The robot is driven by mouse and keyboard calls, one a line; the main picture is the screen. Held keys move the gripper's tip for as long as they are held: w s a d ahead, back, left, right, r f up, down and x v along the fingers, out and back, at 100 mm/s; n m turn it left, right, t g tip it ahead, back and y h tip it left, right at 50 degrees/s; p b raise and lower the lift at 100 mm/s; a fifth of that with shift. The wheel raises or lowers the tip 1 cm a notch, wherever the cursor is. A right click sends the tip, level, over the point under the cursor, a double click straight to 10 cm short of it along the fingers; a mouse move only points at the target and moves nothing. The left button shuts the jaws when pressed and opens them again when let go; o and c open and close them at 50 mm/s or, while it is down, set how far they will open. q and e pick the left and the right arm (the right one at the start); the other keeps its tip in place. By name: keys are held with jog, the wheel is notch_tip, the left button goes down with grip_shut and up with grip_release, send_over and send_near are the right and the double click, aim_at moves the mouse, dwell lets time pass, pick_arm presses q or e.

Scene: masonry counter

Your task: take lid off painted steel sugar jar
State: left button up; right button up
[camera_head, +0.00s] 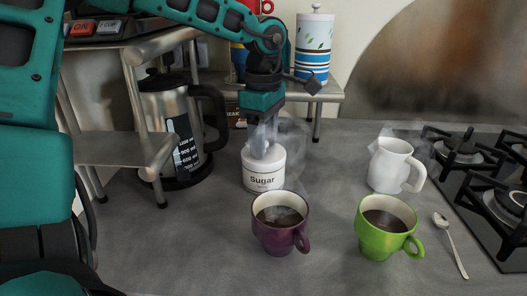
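The white sugar jar (263,176), marked "Sugar", stands upright on the grey counter behind the purple mug. My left gripper (263,148) points straight down from above, with its fingertips at the top of the jar. The fingers and a pale haze cover the middle of the lid, so its knob is hidden. I cannot tell whether the fingers are closed on the lid or only beside it. The lid appears to sit on the jar. My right gripper is not in view.
A purple mug (280,235) and a green mug (385,238) of dark, steaming drink stand in front. A white jug (393,166), a spoon (450,243) and a gas hob (487,185) are right. A kettle (178,125) and metal shelf (125,147) stand left.

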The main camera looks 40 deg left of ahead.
pick_arm(q)
grip_shut()
dwell(0.3)
